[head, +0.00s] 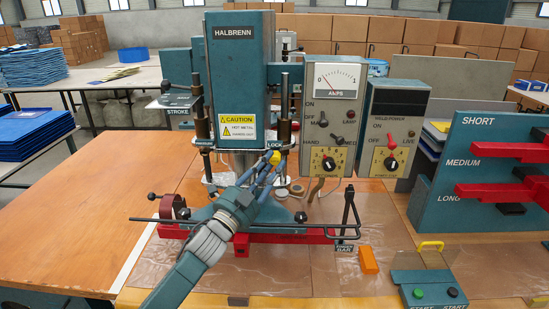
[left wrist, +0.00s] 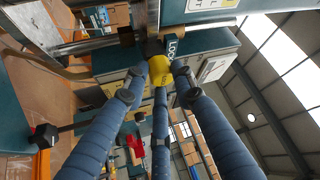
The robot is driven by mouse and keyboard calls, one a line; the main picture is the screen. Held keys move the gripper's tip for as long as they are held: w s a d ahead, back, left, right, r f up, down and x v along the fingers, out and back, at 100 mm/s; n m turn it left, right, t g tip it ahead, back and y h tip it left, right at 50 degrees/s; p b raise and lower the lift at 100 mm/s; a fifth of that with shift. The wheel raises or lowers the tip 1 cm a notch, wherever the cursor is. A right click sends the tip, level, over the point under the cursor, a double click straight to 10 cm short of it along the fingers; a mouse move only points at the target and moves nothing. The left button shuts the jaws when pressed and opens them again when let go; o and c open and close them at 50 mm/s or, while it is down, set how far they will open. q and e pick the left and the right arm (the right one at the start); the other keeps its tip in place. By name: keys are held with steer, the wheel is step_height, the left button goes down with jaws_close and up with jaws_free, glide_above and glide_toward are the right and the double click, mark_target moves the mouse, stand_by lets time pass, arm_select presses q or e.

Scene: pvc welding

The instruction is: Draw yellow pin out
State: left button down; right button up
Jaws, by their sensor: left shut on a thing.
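The yellow pin (head: 273,157) shows as a small yellow head just under the LOCK label, at the right post of the teal HALBRENN press (head: 239,80). My left gripper (head: 270,166) reaches up to it from the front with blue fingers closed around it. In the left wrist view the yellow pin (left wrist: 160,72) sits between the fingertips (left wrist: 157,84), beside the LOCK label. The pin's shaft is hidden, so I cannot tell how deep it sits. My right gripper is not in view.
An amps meter box (head: 331,100) and a weld power box (head: 392,130) stand right of the press. A red-and-black bar fixture (head: 290,237) lies in front. An orange block (head: 368,260) and a start-button box (head: 430,290) are front right. The wooden table is clear at left.

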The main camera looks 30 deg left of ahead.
arm_select(q)
steer(key=shift+s+d+r+p, duration=0.3)
steer(key=shift+s+d, duration=0.2)
steer(key=shift+s, duration=0.1)
stand_by(0.5)
steer(key=shift+s+d+f+p, duration=0.1)
steer(key=shift+s+d+p, duration=0.2)
steer(key=shift+s, duration=0.35)
steer(key=shift+s+d+p, duration=0.1)
steer(key=shift+s+d, duration=0.3)
steer(key=shift+s, duration=0.2)
